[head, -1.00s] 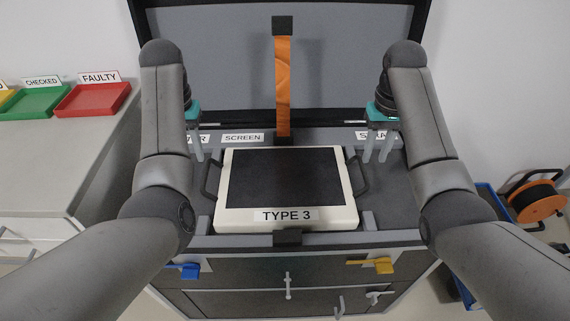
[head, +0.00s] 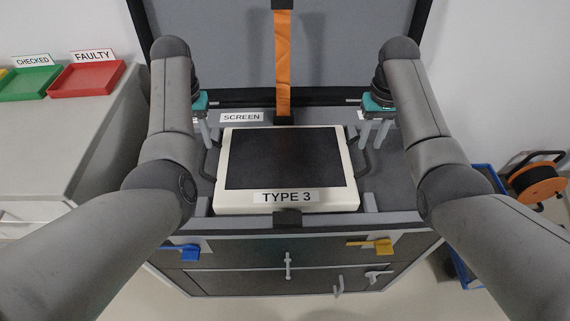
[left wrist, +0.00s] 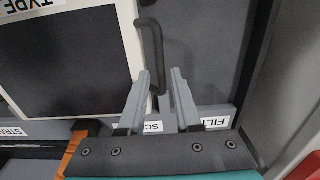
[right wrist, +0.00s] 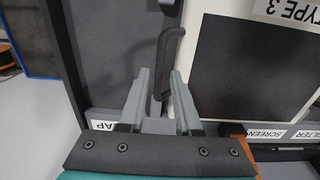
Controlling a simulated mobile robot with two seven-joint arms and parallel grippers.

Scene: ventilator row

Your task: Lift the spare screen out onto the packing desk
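The spare screen (head: 285,160) is a dark panel in a cream frame with a "TYPE 3" label, lying flat in an open grey case (head: 330,228). It has a dark handle on each side. My left gripper (head: 207,133) is open at the left handle; in the left wrist view the handle (left wrist: 153,48) reaches between the open fingertips (left wrist: 160,78). My right gripper (head: 373,132) is open at the right handle; in the right wrist view that handle (right wrist: 166,55) lies between the fingertips (right wrist: 159,78). I cannot tell whether any finger touches a handle.
The case lid (head: 350,45) stands open behind, with an orange strap (head: 284,65) hanging down it. A grey desk (head: 50,140) at the left holds a red "FAULTY" tray (head: 87,80) and a green "CHECKED" tray (head: 30,85). An orange cable reel (head: 537,184) is on the right.

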